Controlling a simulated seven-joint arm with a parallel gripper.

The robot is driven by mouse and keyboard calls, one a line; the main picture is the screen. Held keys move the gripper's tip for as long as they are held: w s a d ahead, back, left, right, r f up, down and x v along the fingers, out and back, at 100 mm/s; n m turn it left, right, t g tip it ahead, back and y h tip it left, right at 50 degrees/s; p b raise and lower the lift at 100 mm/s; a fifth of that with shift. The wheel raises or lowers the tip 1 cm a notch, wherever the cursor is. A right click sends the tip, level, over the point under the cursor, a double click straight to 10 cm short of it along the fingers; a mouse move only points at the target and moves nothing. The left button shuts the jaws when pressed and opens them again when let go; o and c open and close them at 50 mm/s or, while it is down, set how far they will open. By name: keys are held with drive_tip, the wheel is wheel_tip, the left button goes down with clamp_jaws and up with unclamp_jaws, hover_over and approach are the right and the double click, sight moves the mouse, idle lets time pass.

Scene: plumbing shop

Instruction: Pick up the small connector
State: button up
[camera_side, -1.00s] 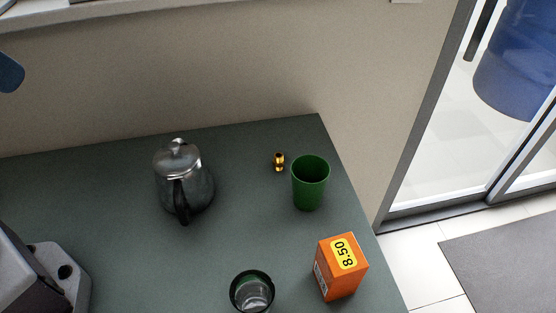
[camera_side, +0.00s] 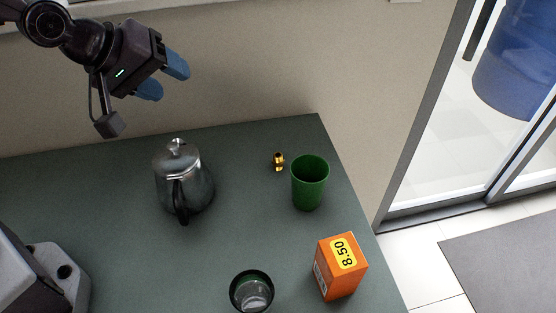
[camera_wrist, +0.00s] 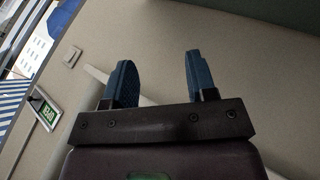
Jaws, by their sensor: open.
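The small connector (camera_side: 278,161) is a brass-coloured fitting. It stands on the dark green table, just left of the green cup, in the side view. My gripper (camera_side: 166,80) is in the upper left of the side view, raised above the metal teapot and well apart from the connector. In the wrist view my gripper (camera_wrist: 158,82) shows two blue fingers spread apart with nothing between them. The connector does not show in the wrist view, which faces a wall.
A green cup (camera_side: 310,183) stands close to the connector's right. A metal teapot (camera_side: 184,180) stands to its left. An orange box (camera_side: 341,266) and a glass (camera_side: 252,291) are nearer the front.

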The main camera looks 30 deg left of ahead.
sight(275, 159)
drive_tip(key=w+d+f+n+t, duration=0.1)
drive_tip(key=d+f+n, duration=0.2)
drive_tip(key=f+n, duration=0.3)
drive_tip(key=w+d+f+n+t, duration=0.2)
drive_tip(key=d+f+n, duration=0.1)
drive_tip(key=f+n, duration=0.4)
drive_tip(key=w+d+f+n+t, duration=0.1)
drive_tip(key=d+f+n+t, duration=0.1)
drive_tip(key=f+n, duration=0.5)
drive_tip(key=shift+w+d+n+y, duration=0.2)
drive_tip(key=shift+d+n, duration=0.05)
drive_tip(key=shift+n, duration=0.95)
drive_tip(key=shift+w+d+n+y, duration=0.15)
drive_tip(key=shift+d+n+y, duration=0.05)
drive_tip(key=shift+n, duration=1)
drive_tip(key=shift+s+a+f+n+y, duration=0.2)
drive_tip(key=shift+f+n+y, duration=0.25)
drive_tip(key=shift+n, duration=0.45)
drive_tip(key=x, duration=0.7)
drive_tip(key=shift+w+d+f, duration=0.15)
drive_tip(key=shift+w, duration=0.1)
drive_tip(key=shift+d+x, duration=0.2)
drive_tip(key=shift+x, duration=1.15)
drive_tip(key=shift+d+x, duration=0.15)
drive_tip(key=shift+x, duration=1.15)
drive_tip(key=c, duration=0.9)
